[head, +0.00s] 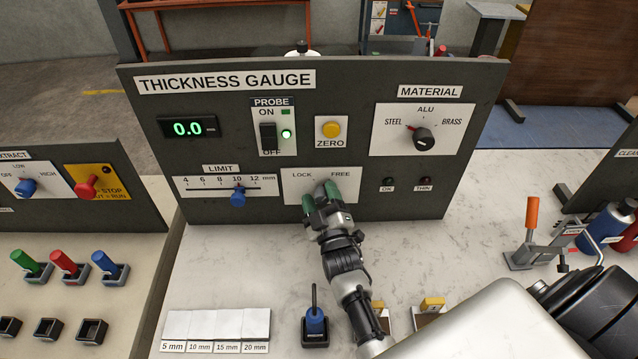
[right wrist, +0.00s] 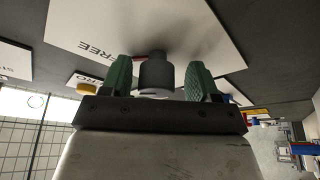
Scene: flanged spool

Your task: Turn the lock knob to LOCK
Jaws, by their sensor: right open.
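The lock knob is a dark grey cylinder (right wrist: 155,72) on a white plate (head: 292,184) marked LOCK and FREE, low on the thickness gauge panel. In the right wrist view a bit of its red pointer shows on the side of the word FREE. My right gripper (head: 322,197) is at the plate with its green-padded fingers apart, one on each side of the knob. In the right wrist view, gaps show between the knob and both fingers. In the head view the gripper hides most of the knob. My left gripper is not in view.
The blue LIMIT slider (head: 238,197) is just left of the plate, and the OK and THIN lamps (head: 426,181) are to its right. A blue joystick (head: 315,322) stands on the bench below. An orange-handled clamp (head: 532,213) stands at the right.

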